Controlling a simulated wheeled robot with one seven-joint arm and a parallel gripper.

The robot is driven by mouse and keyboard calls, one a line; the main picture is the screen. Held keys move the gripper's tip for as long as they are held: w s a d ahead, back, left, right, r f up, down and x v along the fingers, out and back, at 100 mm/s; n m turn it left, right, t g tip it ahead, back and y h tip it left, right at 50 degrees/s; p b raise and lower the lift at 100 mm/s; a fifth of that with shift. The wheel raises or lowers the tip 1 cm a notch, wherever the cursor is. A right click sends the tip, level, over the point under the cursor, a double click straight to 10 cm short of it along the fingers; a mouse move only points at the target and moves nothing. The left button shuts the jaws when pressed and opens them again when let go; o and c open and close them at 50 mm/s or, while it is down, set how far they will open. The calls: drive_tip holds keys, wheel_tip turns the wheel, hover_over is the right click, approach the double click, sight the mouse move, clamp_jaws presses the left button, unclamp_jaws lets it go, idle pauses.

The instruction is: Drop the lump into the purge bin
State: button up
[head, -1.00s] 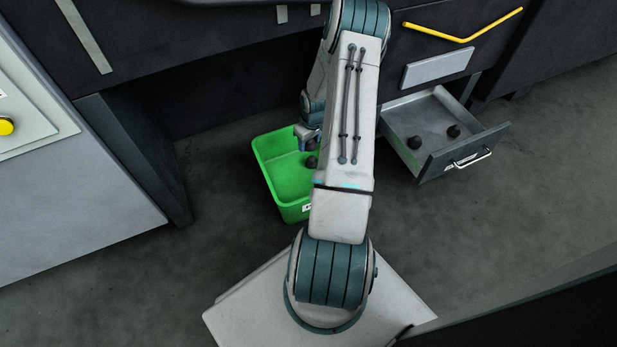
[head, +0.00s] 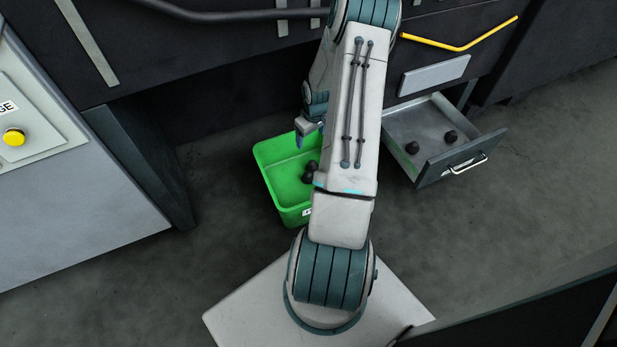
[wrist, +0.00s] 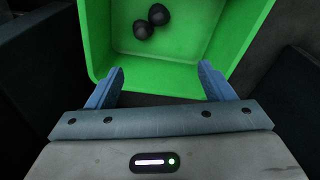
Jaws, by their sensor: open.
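The green purge bin (head: 276,176) stands on the floor, left of my arm in the head view. Two dark lumps (head: 309,172) touch each other on its floor; my arm may hide part of the bin. In the wrist view the lumps (wrist: 152,21) lie inside the bin (wrist: 100,40), beyond my fingers. My gripper (wrist: 161,86) is open and empty, with blue fingers wide apart near the bin's rim. In the head view my gripper (head: 301,140) is over the back of the bin, partly hidden by my arm.
An open grey drawer (head: 432,162) at the right holds two dark lumps (head: 431,142). A yellow handle (head: 460,47) is above it. A dark leg (head: 140,160) and a panel with a yellow button (head: 14,138) are at the left. Floor around the bin is clear.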

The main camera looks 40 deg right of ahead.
wheel_tip(320, 180, up, 6)
drive_tip(key=p, duration=0.2)
drive_tip(key=shift+s+r, duration=0.25)
drive_tip(key=shift+s, duration=0.15)
drive_tip(key=s+a+r+p, duration=0.1)
drive_tip(key=a+r+p, duration=0.4)
drive_tip(key=r, duration=0.6)
drive_tip(key=a+r+h+p, duration=0.1)
drive_tip(key=a+r+p, duration=0.35)
drive_tip(key=r, duration=0.65)
drive_tip(key=s+a+r+p, duration=0.1)
drive_tip(key=a+r+p, duration=0.4)
drive_tip(key=r, duration=0.7)
drive_tip(key=s+a+r+p, duration=0.5)
drive_tip(key=r, duration=0.4)
drive_tip(key=s+a+r+t+p, duration=0.1)
drive_tip(key=s+a+r+p, duration=0.4)
drive_tip(key=r, duration=0.3)
drive_tip(key=s+a+r+y+p, duration=0.1)
drive_tip(key=s+a+r+p, duration=0.4)
drive_tip(key=r, duration=0.4)
drive_tip(key=shift+a+r+p, duration=0.15)
drive_tip(key=shift+r+p, duration=0.15)
drive_tip(key=shift+p, duration=0.2)
drive_tip(key=shift+s, duration=0.1)
